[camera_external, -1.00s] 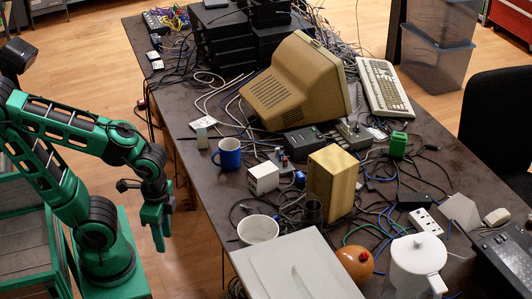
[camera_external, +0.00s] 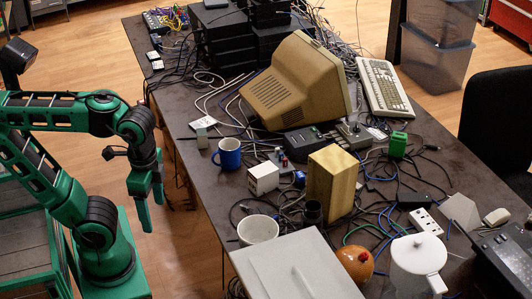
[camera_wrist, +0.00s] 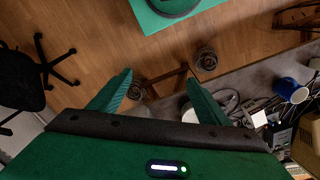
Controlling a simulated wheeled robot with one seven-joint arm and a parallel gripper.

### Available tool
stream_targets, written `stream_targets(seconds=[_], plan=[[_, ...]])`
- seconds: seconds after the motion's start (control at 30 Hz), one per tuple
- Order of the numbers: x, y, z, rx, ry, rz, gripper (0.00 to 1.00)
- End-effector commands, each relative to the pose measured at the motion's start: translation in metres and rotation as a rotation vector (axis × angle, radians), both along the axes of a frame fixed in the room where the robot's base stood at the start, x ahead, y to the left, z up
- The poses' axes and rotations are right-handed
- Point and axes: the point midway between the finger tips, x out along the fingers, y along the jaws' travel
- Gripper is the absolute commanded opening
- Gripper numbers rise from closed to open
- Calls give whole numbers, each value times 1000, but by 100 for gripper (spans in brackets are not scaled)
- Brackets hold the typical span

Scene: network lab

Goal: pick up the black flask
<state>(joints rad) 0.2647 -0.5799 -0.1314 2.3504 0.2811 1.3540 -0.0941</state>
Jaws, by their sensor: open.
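A small dark, open-topped cylinder (camera_external: 312,212) stands on the table in the external view, in front of the tan wooden block; it may be the black flask, but I cannot tell for sure. The white bowl is to its left. My gripper (camera_external: 152,200) hangs pointing down, off the left side of the table, well apart from the cylinder. In the wrist view my gripper (camera_wrist: 157,82) has its two green fingers spread with nothing between them. I cannot make out the flask in the wrist view.
The table (camera_external: 190,150) is crowded with cables, a beige monitor (camera_external: 297,82), a blue mug (camera_external: 228,154), a tan block (camera_external: 332,185), a white bowl (camera_external: 258,230), a grey panel (camera_external: 292,268), a brown round pot (camera_external: 355,263) and a white jug (camera_external: 416,265).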

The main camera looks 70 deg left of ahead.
Motion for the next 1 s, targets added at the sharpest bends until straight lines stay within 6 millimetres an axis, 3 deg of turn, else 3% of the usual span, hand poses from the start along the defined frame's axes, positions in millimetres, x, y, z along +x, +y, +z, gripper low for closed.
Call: stream_targets(seconds=[0.07, 0.37, 0.57, 0.77, 1.0], plan=[[1, 0, 13, -2, -3, -1, 70], [45, -19, -1, -84, -83, 6, 70], [86, -33, -8, -156, -168, 11, 70], [151, -49, -14, -257, -306, 27, 70], [260, -53, -14, -398, -575, 70, 70]])
